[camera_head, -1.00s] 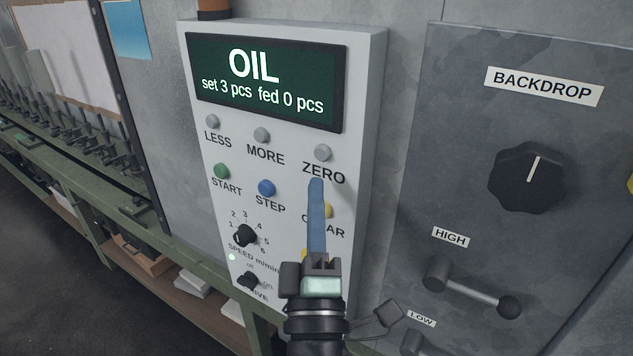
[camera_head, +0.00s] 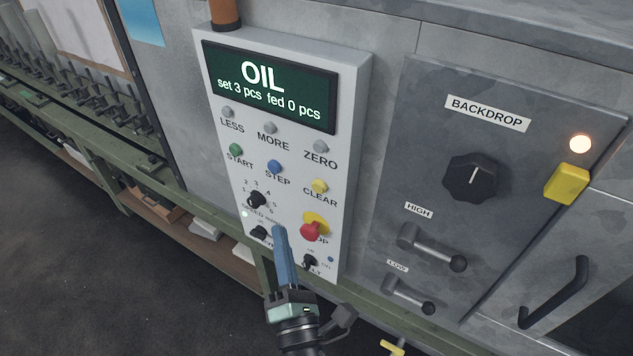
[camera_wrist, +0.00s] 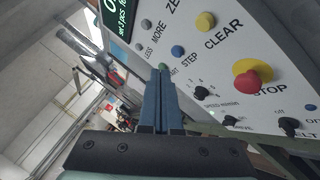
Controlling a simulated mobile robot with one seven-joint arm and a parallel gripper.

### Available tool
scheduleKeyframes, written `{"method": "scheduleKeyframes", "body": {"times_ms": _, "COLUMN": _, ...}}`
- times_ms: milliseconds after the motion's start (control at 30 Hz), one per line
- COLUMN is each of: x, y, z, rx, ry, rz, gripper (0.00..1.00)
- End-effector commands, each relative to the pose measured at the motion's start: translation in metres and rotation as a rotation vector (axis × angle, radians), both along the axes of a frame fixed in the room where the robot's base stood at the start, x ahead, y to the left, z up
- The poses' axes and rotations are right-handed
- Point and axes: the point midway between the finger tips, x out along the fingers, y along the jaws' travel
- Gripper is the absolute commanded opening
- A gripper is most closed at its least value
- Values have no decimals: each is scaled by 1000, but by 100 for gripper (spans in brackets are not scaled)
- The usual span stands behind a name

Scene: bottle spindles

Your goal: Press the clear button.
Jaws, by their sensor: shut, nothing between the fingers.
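The yellow clear button (camera_head: 319,186) sits on the light grey control panel (camera_head: 345,150), above its CLEAR label and below the ZERO button. It also shows in the wrist view (camera_wrist: 205,21), uncovered. My gripper (camera_head: 279,232) has its blue fingers shut and empty. In the head view its tips are in front of the panel's lower part, below and left of the clear button and apart from it. In the wrist view the fingertips (camera_wrist: 158,72) are left of and below the clear button. The fingers cover part of the lower panel labels.
The red stop button (camera_head: 311,231) on its yellow base is just below the clear button. The blue STEP button (camera_head: 275,167) and grey ZERO button (camera_head: 320,147) are close by. The backdrop panel (camera_head: 420,150) with knob and levers stands to the right.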

Motion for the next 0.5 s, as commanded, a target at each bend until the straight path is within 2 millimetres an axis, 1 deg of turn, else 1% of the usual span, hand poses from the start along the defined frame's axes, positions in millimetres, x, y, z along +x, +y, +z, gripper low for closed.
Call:
{"method": "scheduleKeyframes", "body": {"times_ms": 267, "x": 2, "y": -2, "z": 0, "rx": 2, "ry": 1, "rz": -1, "gripper": 0}}
{"method": "scheduleKeyframes", "body": {"times_ms": 367, "x": 8, "y": -6, "z": 2, "rx": 1, "ry": -1, "rz": -1, "gripper": 0}}
{"method": "scheduleKeyframes", "body": {"times_ms": 500, "x": 22, "y": -16, "z": 3, "rx": 3, "ry": -1, "rz": -2, "gripper": 0}}
